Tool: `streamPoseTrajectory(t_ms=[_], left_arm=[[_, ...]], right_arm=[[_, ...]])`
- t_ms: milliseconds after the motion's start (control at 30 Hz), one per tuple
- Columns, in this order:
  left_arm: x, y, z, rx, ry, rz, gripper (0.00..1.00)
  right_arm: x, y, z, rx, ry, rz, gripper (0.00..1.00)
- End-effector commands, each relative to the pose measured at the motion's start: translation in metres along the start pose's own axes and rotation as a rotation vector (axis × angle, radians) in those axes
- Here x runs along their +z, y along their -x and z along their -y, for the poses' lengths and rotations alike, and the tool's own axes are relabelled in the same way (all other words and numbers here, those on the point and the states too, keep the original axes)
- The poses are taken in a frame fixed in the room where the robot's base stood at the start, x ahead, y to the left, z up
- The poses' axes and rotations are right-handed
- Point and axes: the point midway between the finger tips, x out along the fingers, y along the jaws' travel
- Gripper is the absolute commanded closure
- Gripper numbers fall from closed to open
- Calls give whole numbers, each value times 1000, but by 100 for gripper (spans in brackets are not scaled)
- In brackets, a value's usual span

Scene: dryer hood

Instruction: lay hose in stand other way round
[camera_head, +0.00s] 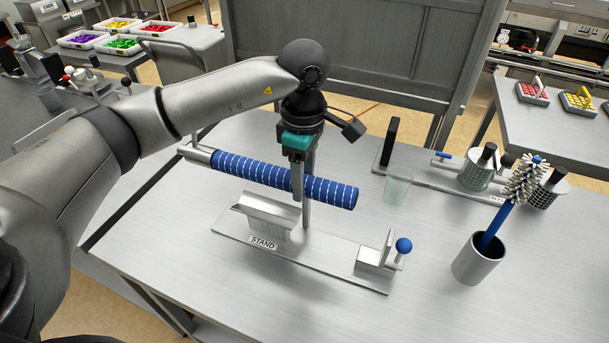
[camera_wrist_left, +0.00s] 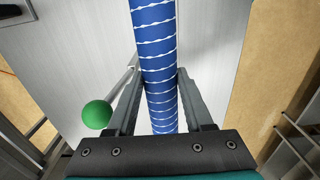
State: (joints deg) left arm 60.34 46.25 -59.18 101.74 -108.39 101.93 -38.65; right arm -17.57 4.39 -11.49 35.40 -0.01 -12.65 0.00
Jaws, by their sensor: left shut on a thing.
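The hose (camera_head: 255,172) is blue with white stripes and has a grey metal fitting (camera_head: 198,154) at its left end. My left gripper (camera_head: 303,194) points down and is shut on the hose, right of its middle. The hose appears held above the table, behind the stand's trough, sloping down to the right in the picture. The wrist view also shows the hose (camera_wrist_left: 155,45) between both fingers (camera_wrist_left: 158,80). The stand (camera_head: 325,262) is a flat plate with an empty-looking V-shaped trough (camera_head: 268,212) and a small bracket with a blue ball (camera_head: 404,245). My right gripper is out of view.
A clear cup (camera_head: 397,187) stands right of the hose. A grey holder (camera_head: 480,259) with a blue-handled brush (camera_head: 495,225) stands further right. A green ball (camera_wrist_left: 97,114) on a rod shows in the wrist view. The table's front is clear.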

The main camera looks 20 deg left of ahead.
Motion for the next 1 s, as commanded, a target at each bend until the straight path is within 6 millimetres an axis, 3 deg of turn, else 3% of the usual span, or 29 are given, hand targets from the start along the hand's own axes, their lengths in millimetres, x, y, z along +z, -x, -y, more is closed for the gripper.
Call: streamPoseTrajectory(t_ms=[267,1000], left_arm=[[1,-10,0,1,0,-13,100],[1,-80,-1,2,1,-13,100]], right_arm=[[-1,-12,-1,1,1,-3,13],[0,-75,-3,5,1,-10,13]])
